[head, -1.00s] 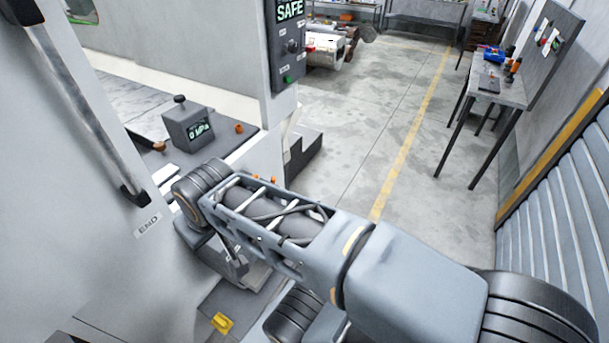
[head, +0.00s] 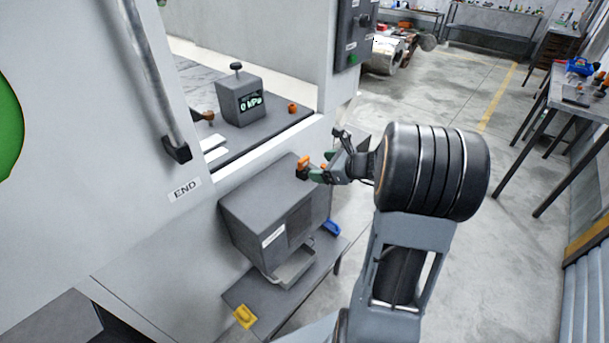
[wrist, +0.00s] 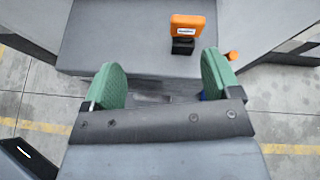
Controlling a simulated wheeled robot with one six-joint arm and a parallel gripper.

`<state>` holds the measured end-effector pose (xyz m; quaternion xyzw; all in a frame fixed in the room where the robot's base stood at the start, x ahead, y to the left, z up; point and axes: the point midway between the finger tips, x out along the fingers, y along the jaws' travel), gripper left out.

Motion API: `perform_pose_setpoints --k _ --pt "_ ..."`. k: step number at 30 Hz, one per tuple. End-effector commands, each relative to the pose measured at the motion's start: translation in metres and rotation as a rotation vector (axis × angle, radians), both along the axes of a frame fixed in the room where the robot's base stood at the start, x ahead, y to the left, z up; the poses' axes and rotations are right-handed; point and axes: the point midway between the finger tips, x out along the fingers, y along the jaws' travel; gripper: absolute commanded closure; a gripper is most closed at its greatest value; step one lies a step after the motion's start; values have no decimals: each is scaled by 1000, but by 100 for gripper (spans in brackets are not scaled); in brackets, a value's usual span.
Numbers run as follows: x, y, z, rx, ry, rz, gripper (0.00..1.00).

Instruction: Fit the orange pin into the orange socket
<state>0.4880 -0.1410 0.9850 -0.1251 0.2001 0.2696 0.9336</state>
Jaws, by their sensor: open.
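An orange block on a small black base (wrist: 187,28), with a white label, stands on the grey box (head: 265,192). It shows in the head view (head: 303,168); I cannot tell if it is the pin. My gripper (head: 318,168) is just right of it. In the wrist view my gripper (wrist: 163,80) has its green fingers spread and empty, with the block beyond them, slightly right of centre. A small orange piece (wrist: 231,56) sits at the box's right edge. A short orange round piece (head: 292,107) stands on the machine bed; I cannot tell if it is the socket.
A grey gauge box (head: 240,101) reading 0 kPa and an orange-brown piece (head: 205,117) stand on the machine bed. A low shelf (head: 262,300) below the grey box carries a yellow piece (head: 244,316). Open floor lies right of the box.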

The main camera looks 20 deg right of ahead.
Motion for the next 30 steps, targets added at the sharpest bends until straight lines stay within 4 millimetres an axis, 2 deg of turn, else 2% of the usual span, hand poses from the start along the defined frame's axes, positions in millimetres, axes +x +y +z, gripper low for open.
perform_pose_setpoints --k 1,3,6,15,26,30 --pt "4 -13 -12 51 3 -57 17" --pt "10 -23 -18 104 5 -113 17" --pt "23 -26 -26 141 5 -153 17" --pt "66 -8 -45 147 4 -160 17" --pt "87 4 -54 144 5 -157 17" --pt "102 14 -61 146 5 -157 17"
